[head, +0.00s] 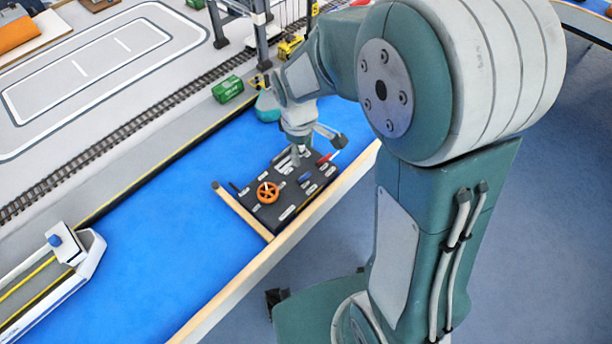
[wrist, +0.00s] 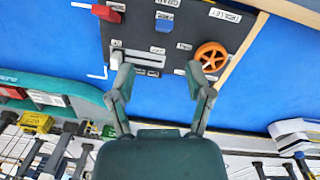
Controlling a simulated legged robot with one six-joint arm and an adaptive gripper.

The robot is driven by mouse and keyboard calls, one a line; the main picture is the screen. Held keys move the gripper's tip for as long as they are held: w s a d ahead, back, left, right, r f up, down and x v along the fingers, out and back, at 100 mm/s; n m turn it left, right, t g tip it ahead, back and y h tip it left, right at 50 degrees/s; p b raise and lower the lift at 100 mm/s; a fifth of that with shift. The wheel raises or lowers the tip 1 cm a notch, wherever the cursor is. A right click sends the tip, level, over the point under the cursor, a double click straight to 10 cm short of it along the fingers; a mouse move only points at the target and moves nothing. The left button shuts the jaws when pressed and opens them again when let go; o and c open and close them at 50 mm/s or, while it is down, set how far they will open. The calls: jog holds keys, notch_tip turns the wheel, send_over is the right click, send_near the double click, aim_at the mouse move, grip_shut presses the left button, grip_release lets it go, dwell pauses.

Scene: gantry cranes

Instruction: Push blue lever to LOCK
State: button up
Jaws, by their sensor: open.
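The dark control panel (head: 272,216) lies on the blue surface by the wooden edge. The blue lever (head: 305,178) is a small blue piece on it; in the wrist view the blue lever (wrist: 164,25) sits near the panel's middle, between a red lever and an orange wheel. Its label is too small to read surely. My gripper (head: 318,150) is over the panel's far side. In the wrist view my gripper (wrist: 160,78) is open and empty, its fingers spread below the blue lever in the picture and apart from it.
The orange wheel (wrist: 210,55), red lever (wrist: 107,12) and a pale slotted control (wrist: 138,57) share the panel near my fingers. A green container (head: 228,89) and crane legs stand beyond. A boat (head: 85,262) is at lower left; the blue surface between is clear.

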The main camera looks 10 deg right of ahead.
aim_at(306, 174)
jog(key=m, duration=0.2)
jog(key=shift+s+d+r+m+y, duration=0.1)
jog(key=shift+s+d+m+y, duration=0.2)
jog(key=shift+s+d, duration=0.1)
jog(key=shift+f, duration=0.25)
notch_tip(306, 174, down, 10)
jog(key=shift+a+f, duration=0.1)
jog(key=shift+c, duration=0.3)
grip_shut()
